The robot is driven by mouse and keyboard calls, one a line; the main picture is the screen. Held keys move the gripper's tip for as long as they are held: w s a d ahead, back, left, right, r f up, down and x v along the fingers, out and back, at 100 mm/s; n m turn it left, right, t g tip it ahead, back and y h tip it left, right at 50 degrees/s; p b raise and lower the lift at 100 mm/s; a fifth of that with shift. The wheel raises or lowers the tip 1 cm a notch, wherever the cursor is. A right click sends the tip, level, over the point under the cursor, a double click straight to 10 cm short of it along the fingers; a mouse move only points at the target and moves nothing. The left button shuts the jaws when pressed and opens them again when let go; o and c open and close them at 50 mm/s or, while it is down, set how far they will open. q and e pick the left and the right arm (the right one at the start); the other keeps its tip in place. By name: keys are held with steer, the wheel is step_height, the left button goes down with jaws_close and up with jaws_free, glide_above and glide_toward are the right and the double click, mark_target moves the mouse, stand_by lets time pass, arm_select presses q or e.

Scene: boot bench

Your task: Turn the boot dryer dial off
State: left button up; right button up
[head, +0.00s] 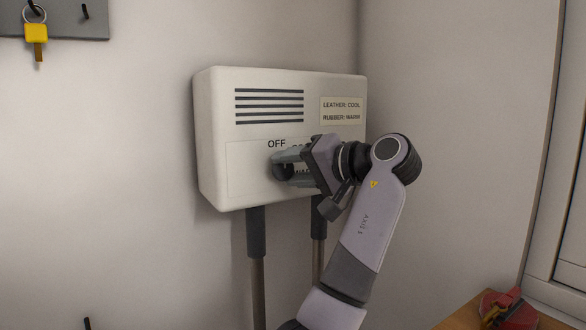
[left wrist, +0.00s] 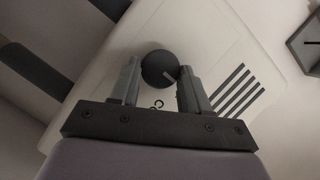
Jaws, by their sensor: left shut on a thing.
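The boot dryer (head: 212,130) is a white box on the wall. Its dial (left wrist: 157,66) is a dark round knob with a pale pointer mark, which points roughly toward the vent slots in the left wrist view. The dial also shows partly between the fingers in the head view (head: 284,172). The OFF label (head: 277,144) is just above the dial; the labels to its right are partly hidden by my gripper. My left gripper (head: 280,164) is shut on the dial, one finger on each side. I cannot tell whether the mark lines up exactly with OFF.
Two dark pipes (head: 257,245) hang below the dryer. A key (head: 36,35) hangs from a grey rack (head: 75,22) at the upper left. A wooden surface (head: 470,320) with a red item (head: 508,308) is at the lower right.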

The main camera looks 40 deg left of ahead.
arm_select(q)
steer(key=o, duration=1.1)
steer(key=shift+c, duration=0.2)
steer(key=d+r, duration=0.1)
steer(key=d, duration=0.6)
steer(key=shift+w+r, duration=0.15)
steer(key=shift+w, duration=0.05)
